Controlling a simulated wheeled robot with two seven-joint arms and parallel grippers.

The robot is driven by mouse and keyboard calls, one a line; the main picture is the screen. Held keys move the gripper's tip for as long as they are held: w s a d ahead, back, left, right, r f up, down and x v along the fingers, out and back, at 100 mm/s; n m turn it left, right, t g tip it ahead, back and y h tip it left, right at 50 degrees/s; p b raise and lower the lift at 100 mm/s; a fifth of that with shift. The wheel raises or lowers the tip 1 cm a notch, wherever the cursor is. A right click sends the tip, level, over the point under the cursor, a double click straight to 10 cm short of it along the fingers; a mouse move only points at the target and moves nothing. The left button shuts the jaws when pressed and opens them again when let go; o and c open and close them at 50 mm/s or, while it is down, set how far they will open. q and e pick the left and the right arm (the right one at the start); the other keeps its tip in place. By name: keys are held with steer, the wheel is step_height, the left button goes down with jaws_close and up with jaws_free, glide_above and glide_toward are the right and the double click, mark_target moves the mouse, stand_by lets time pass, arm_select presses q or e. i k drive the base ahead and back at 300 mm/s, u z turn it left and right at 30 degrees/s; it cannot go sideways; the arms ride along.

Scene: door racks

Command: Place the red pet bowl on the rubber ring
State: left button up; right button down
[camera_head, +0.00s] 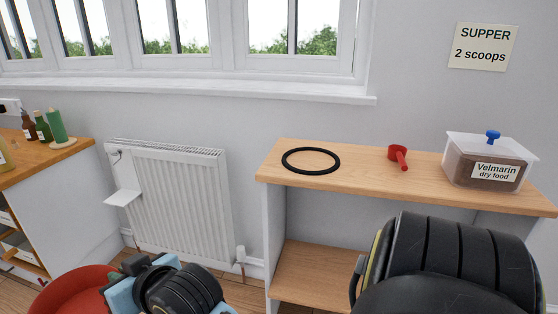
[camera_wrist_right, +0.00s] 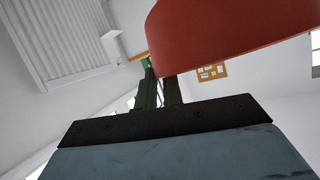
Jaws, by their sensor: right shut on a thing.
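The red pet bowl (camera_head: 72,292) is at the bottom left of the head view, partly cut off by the frame edge. My right gripper (camera_head: 118,284) is shut on the bowl at its right side, and the bowl is held in front of the shelf unit, to its left. In the right wrist view the bowl (camera_wrist_right: 232,38) fills the top right, next to the dark fingers (camera_wrist_right: 160,92). The black rubber ring (camera_head: 311,150) lies flat on the left part of the wooden shelf top, with nothing on it. My left gripper is not in view.
A red scoop (camera_head: 398,156) and a lidded dry food box (camera_head: 488,162) stand right of the ring on the shelf top (camera_head: 355,174). A white radiator (camera_head: 172,200) is on the wall. A counter with bottles (camera_head: 42,128) and a green candle (camera_head: 56,125) is at left.

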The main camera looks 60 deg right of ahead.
mark_target(310, 160)
steer(key=i, duration=1.65)
steer(key=z, duration=2.55)
